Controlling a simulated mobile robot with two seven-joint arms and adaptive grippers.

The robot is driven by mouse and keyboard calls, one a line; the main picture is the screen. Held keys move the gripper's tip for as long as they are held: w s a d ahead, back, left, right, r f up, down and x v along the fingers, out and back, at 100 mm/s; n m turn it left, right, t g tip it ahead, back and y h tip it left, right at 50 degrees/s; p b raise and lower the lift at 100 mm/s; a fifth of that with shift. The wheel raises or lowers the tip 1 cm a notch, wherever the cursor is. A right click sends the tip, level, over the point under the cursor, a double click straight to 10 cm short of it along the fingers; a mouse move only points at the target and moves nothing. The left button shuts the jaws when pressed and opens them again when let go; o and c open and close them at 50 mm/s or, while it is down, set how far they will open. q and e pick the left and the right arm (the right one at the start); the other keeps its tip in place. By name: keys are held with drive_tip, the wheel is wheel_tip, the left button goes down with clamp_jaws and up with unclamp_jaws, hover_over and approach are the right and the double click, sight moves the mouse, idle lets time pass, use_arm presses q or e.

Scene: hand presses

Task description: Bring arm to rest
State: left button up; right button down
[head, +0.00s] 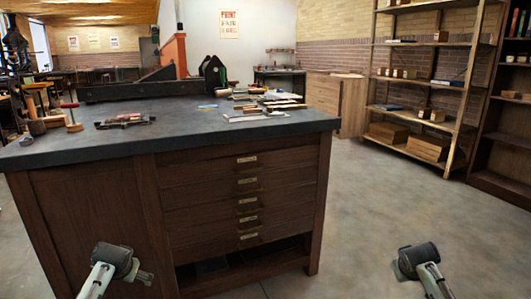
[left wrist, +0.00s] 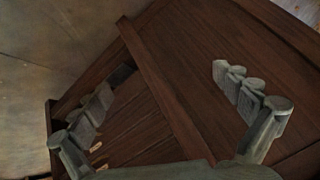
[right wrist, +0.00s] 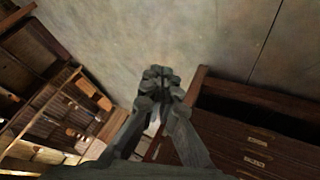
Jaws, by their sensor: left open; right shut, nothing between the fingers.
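My left gripper (head: 143,277) is low in front of the left part of the wooden cabinet (head: 240,170). In the left wrist view its fingers (left wrist: 170,95) are spread wide with nothing between them, facing the brown cabinet panel (left wrist: 150,60). My right gripper (head: 402,270) is low at the right, over the open floor and apart from the cabinet. In the right wrist view its fingertips (right wrist: 160,78) are together and empty, with the cabinet drawers (right wrist: 255,150) to the right.
The dark cabinet top (head: 180,130) carries a clamp-like tool (head: 124,120), wooden-handled tools (head: 70,115) and flat pieces (head: 262,105). The cabinet's lower front has an open shelf (head: 240,265). Shelves (head: 430,90) stand at the back right. The concrete floor (head: 390,200) at right is clear.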

use_arm(q)
drive_tip(key=s+d+f+g+h, duration=0.1)
drive_tip(key=s+d+f, duration=0.2)
drive_tip(key=s+f, duration=0.4)
drive_tip(key=s+d+f+g, duration=0.1)
drive_tip(key=s+d+f, duration=0.35)
drive_tip(key=s, duration=0.55)
use_arm(e)
drive_tip(key=s+a+f+g+y, duration=0.1)
drive_tip(key=s+a+f, duration=0.2)
drive_tip(key=s+f, duration=0.4)
drive_tip(key=s+a+f+g, duration=0.1)
drive_tip(key=s+a+f, duration=0.35)
drive_tip(key=s, duration=0.55)
use_arm(q)
drive_tip(key=s+d+f, duration=0.2)
drive_tip(key=s, duration=0.7)
drive_tip(key=s+d+f+m+g+h, duration=0.1)
drive_tip(key=s+d+f, duration=0.1)
drive_tip(key=s, duration=0.7)
drive_tip(key=shift+s+d+g+h, duration=0.25)
drive_tip(key=shift+d+g+h, duration=0.05)
use_arm(e)
drive_tip(key=s+a+f, duration=0.2)
drive_tip(key=s, duration=0.7)
drive_tip(key=s+a+f+n+g+y, duration=0.1)
drive_tip(key=s+a+f, duration=0.1)
drive_tip(key=s, duration=0.7)
drive_tip(key=shift+s+a+g+y, duration=0.25)
drive_tip(key=shift+g+y, duration=0.05)
